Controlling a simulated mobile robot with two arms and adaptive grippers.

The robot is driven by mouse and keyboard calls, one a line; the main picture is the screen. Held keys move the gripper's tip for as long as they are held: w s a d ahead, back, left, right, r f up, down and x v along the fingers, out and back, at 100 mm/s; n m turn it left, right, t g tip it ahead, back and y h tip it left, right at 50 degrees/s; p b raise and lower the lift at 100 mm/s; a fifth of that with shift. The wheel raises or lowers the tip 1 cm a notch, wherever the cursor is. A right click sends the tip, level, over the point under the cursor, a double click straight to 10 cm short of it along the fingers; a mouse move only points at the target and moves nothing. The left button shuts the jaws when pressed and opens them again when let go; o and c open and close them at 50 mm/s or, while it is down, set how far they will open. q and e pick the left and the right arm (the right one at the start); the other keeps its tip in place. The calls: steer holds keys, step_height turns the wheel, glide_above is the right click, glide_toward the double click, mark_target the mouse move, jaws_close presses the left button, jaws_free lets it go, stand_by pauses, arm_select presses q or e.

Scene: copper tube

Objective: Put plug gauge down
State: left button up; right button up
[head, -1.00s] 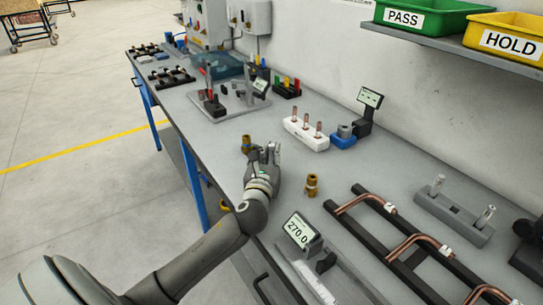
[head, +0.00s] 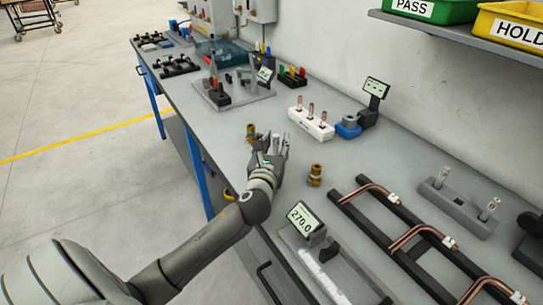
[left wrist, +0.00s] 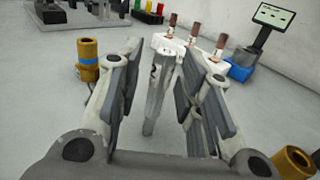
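The plug gauge appears to be the silver, roughly upright piece (left wrist: 160,80) between my left fingers in the left wrist view. My left gripper (head: 277,143) is over the middle of the bench (head: 222,160). Its fingers (left wrist: 158,95) stand apart on either side of the gauge. The gauge looks close to the right-hand finger, with a narrow gap on the other side. Whether its lower end touches the bench is unclear. In the head view, the fingers largely hide it. My right gripper is not in view.
Brass fittings stand left (head: 251,131) and right (head: 315,175) of the gripper. Behind it is a white block (head: 318,131) with copper pieces. A 270.0 display (head: 305,217) is at the front. A grey stand with silver pins (head: 458,213) and a copper-tube rack (head: 400,240) are right.

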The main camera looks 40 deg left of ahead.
arm_select(q)
steer(key=v, duration=1.1)
steer(key=shift+s+d+b, duration=0.15)
steer(key=shift+s+b, duration=0.15)
steer(key=shift+b, duration=0.1)
steer(key=shift+f, duration=0.1)
